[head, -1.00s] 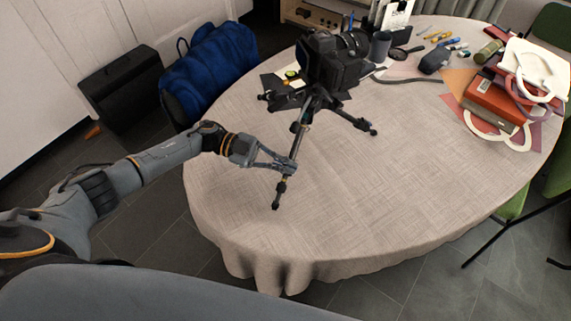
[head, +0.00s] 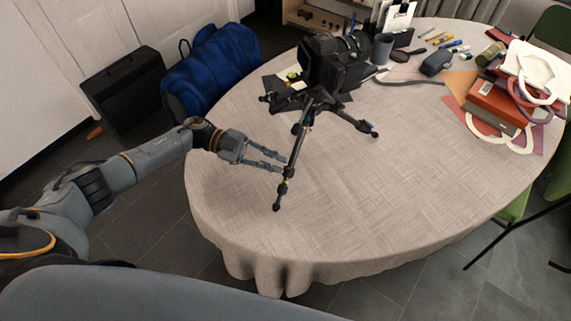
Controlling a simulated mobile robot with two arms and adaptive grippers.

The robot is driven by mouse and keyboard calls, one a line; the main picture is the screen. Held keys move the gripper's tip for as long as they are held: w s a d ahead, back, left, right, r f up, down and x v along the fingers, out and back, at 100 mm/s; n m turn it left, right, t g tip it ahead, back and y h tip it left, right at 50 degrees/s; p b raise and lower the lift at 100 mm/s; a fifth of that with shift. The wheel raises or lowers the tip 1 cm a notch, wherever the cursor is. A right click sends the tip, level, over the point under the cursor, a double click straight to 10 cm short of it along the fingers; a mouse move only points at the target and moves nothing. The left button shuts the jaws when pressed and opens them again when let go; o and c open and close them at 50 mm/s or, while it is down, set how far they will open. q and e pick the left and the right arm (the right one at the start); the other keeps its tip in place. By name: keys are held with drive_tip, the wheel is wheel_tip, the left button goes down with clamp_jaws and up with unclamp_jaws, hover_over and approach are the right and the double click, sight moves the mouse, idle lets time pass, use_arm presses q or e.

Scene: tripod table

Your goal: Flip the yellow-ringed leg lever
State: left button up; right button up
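A black tripod (head: 300,140) stands on the table with a camera (head: 335,60) on top. Its front leg points toward me. A small yellowish ring (head: 285,180) shows low on that leg, near a dark clamp; the lever itself is too small to make out. My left gripper (head: 283,165) is just left of this leg, above the ring. Its two fingers point right at the leg with a narrow gap between the tips, and nothing shows between them. I cannot tell whether a tip touches the leg. My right gripper is not in view.
A mug (head: 382,48), pouch (head: 436,63) and pens stand or lie behind. A blue bag (head: 212,65) is beyond the left edge.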

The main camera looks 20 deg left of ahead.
use_arm(q)
drive_tip(key=a, duration=0.8)
drive_tip(key=shift+w+a+r, duration=0.3)
drive_tip(key=shift+r, duration=0.1)
